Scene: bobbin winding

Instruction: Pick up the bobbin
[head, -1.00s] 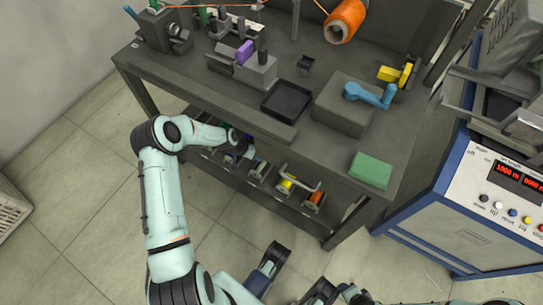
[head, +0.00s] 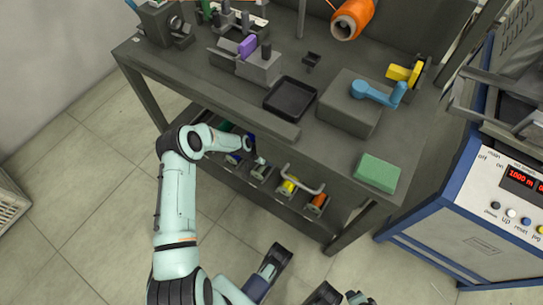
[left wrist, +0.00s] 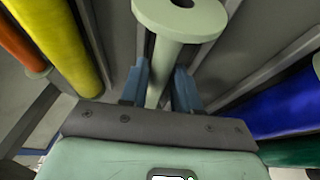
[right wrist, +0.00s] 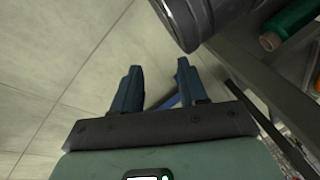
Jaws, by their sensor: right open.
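The pale grey-green bobbin (left wrist: 180,20) stands in a compartment of the low rack, its round flange and hole facing the left wrist camera. My left gripper (left wrist: 160,78) has one finger on each side of the bobbin's core, below the flange. Whether both fingers press on the core cannot be told. In the head view my left gripper (head: 255,157) reaches under the bench top to the rack, and its fingers are small there. My right gripper (right wrist: 159,68) is open and empty over the floor.
Yellow (head: 289,186) and orange (head: 318,201) spools sit to the right in the rack; a blue spool (left wrist: 285,105) is on the other side. The bench top (head: 225,85) overhangs, with a black tray (head: 290,99) and green block (head: 377,172). A control cabinet (head: 490,200) stands right.

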